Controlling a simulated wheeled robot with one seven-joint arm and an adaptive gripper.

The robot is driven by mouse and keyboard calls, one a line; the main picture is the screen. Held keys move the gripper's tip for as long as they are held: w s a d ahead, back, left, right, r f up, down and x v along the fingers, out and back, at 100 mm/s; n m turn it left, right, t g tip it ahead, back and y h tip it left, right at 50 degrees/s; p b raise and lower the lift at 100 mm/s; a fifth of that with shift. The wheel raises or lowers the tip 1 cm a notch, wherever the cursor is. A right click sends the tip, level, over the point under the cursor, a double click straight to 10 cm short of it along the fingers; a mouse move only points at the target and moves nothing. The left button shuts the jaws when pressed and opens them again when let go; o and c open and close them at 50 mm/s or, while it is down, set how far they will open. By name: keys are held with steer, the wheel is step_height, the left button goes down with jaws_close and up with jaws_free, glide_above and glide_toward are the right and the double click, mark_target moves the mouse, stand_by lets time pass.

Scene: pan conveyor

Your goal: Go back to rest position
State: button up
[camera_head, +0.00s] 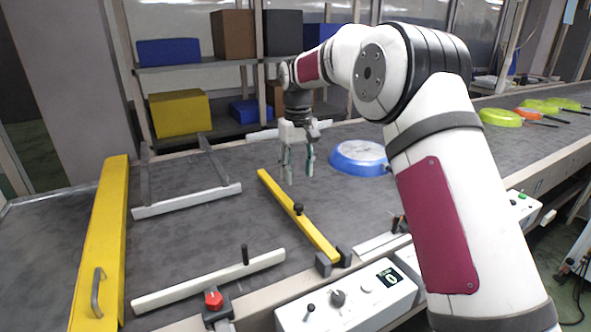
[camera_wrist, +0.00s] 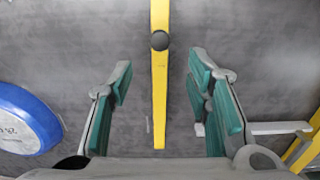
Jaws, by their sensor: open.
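My gripper (camera_head: 299,168) hangs down above the grey conveyor (camera_head: 225,172), its fingers apart with nothing between them. In the wrist view my gripper (camera_wrist: 165,98) shows green finger pads spread on both sides of a yellow bar, which lies below on the belt. The yellow bar (camera_head: 282,196) with a black knob sits just beside the gripper in the head view; it also shows in the wrist view (camera_wrist: 160,85). A blue pan (camera_head: 358,158) lies on the belt right of the gripper, partly hidden behind my arm; in the wrist view it is at the left edge (camera_wrist: 25,118).
White guide bars (camera_head: 187,200) and a wide yellow bar with a handle (camera_head: 100,240) stand on the left. Several green and orange pans (camera_head: 500,117) lie on the belt at the right. A control box (camera_head: 345,298) is at the front edge. Shelves with boxes (camera_head: 180,112) stand behind.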

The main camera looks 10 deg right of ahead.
steer(key=s+d+r+m+t+p, duration=0.1)
steer(key=s+d+r+p, duration=0.1)
steer(key=s+r, duration=0.8)
steer(key=s+d+r+t+p, duration=0.1)
steer(key=s+d+r+p, duration=0.15)
steer(key=s+r, duration=0.8)
steer(key=s+d+f+m+t+p, duration=0.1)
steer(key=s+f+p, duration=0.1)
steer(key=s, duration=1.1)
steer(key=s+d+f+m+t+p, duration=0.1)
steer(key=s+f+p, duration=0.1)
steer(key=s, duration=1.2)
steer(key=shift+m+p, duration=0.3)
steer(key=shift+p, duration=0.05)
